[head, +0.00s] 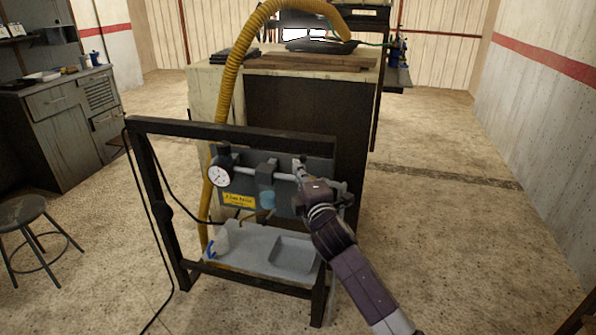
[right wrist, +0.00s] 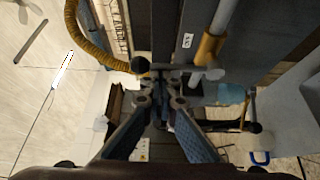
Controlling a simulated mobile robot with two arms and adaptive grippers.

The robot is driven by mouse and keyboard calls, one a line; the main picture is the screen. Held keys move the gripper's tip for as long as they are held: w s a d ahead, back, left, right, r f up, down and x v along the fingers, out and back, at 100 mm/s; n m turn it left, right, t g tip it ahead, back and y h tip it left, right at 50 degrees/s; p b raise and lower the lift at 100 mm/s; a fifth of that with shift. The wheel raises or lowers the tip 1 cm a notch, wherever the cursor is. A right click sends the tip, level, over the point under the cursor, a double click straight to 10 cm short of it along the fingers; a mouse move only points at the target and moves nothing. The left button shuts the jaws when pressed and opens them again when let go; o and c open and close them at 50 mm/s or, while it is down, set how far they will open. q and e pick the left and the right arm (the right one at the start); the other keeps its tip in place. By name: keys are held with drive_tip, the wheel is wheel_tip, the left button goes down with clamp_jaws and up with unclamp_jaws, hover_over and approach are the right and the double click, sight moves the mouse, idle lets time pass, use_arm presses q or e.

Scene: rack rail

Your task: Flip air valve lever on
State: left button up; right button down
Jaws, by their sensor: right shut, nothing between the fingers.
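The air panel (head: 240,186) is a grey board in a black frame, with a grey pipe (head: 243,174) running across it. My right gripper (head: 300,165) is at the right part of this pipe and covers the valve area in the head view. In the right wrist view its fingers (right wrist: 165,78) are closed together with nothing held. A dark bar with a round black knob (right wrist: 140,64) lies right at the fingertips; it looks like the valve lever. Whether the fingertips touch it I cannot tell. My left gripper is not in view.
A grey tray (head: 235,245) sits below the panel. A yellow hose (head: 230,90) runs up on the left. The floor at right is clear.

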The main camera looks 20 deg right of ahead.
drive_tip(key=shift+s+d, duration=0.15)
drive_tip(key=shift+d, duration=0.1)
drive_tip(key=s+d+f+m, duration=0.1)
drive_tip(key=s+d+f, duration=0.2)
drive_tip(key=d+f, duration=0.1)
drive_tip(key=shift+s+d+f+t, duration=0.25)
drive_tip(key=shift+d+f+t, duration=0.15)
drive_tip(key=shift+d, duration=0.2)
idle(0.7)
idle(0.6)
